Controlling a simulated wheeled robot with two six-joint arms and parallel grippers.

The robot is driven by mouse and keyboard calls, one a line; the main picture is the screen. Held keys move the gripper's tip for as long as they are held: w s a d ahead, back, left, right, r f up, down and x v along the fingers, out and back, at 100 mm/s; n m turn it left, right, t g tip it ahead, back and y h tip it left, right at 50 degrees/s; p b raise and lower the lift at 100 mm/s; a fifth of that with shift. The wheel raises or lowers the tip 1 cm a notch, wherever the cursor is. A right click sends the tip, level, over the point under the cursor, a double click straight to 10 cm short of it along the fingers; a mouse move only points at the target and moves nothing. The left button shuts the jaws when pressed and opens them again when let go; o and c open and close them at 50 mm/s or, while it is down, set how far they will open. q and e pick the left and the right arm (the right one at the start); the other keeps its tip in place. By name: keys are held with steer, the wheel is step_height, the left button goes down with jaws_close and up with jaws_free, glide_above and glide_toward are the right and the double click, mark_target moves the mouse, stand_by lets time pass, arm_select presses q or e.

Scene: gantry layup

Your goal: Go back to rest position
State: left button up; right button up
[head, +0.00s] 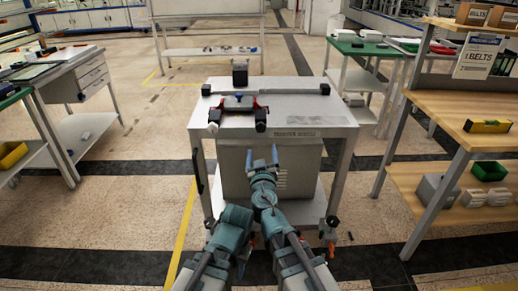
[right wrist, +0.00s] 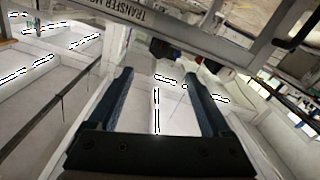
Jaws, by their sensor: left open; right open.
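My right gripper (head: 262,158) points away from me in front of the white transfer table (head: 300,115), below its tabletop edge. In the right wrist view the right gripper (right wrist: 158,88) is open, its two dark fingers well apart with nothing between them. The table's lettered front edge (right wrist: 145,15) is close above them in that view. My left gripper is the lower one in the head view. It overlaps with my arm links and its fingers are hard to make out. I see nothing held in it.
A wooden shelf unit (head: 455,105) stands at right, a drawer bench (head: 92,78) at left. Floor is open on both sides of the table.

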steer(key=s+d+f+m+g+h, duration=0.2)
steer(key=d+f+m+g+h, duration=0.3)
steer(key=d, duration=0.7)
steer(key=s+d+f+g, duration=0.6)
steer(key=s+f, duration=0.1)
steer(key=f, duration=0.4)
steer(key=s+a+f+n+g+y, duration=0.1)
steer(key=s+a+f+g+y, duration=0.15)
steer(key=s, duration=0.35)
steer(key=s+a+f+n+g+y, duration=0.1)
steer(key=s+a+f+g+y, duration=0.1)
steer(key=s+f+g+y, duration=0.3)
steer(key=s+a+r+n+h, duration=0.2)
steer(key=s+a+n+h, duration=0.3)
steer(key=a, duration=0.6)
step_height(320, 180, up, 28)
steer(key=s+m+y+p, duration=0.1)
steer(key=p, duration=2.7)
steer(key=shift+s+d+r+y+p, duration=0.15)
steer(key=shift+d+r+y+p, duration=0.1)
steer(key=shift+y+p, duration=0.15)
steer(key=shift+f, duration=0.1)
